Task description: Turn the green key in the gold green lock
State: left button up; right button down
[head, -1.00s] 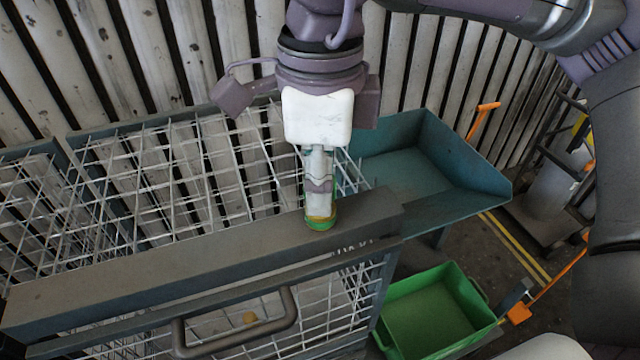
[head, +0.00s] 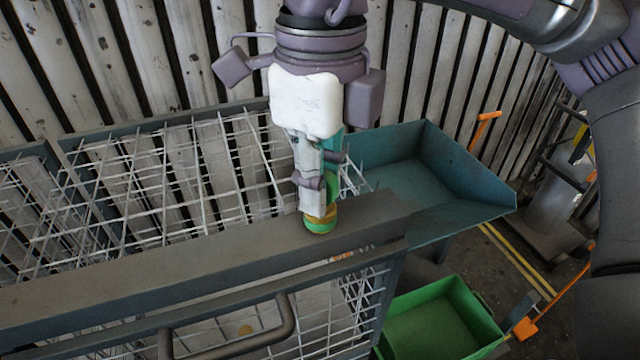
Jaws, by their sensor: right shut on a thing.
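The gold lock with a green ring (head: 320,224) sits on top of the grey beam, near its right end. My right gripper (head: 320,205) points straight down over the lock, with its fingertips just above it. It is shut on the green key (head: 333,187), which shows as a green strip at the right side of the fingers. The key stands upright at the lock; its lower end is hidden, so how deep it sits I cannot tell. My left gripper is not in view.
The grey beam (head: 200,262) runs along the front of wire mesh cages (head: 180,170), with a dark handle (head: 230,345) below it. A teal tray (head: 420,185) stands behind at the right. A green bin (head: 440,325) is on the floor at the lower right.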

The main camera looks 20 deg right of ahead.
jog(key=shift+f+m+b, duration=0.15)
jog(key=shift+m+b, duration=0.95)
jog(key=shift+m, duration=1.3)
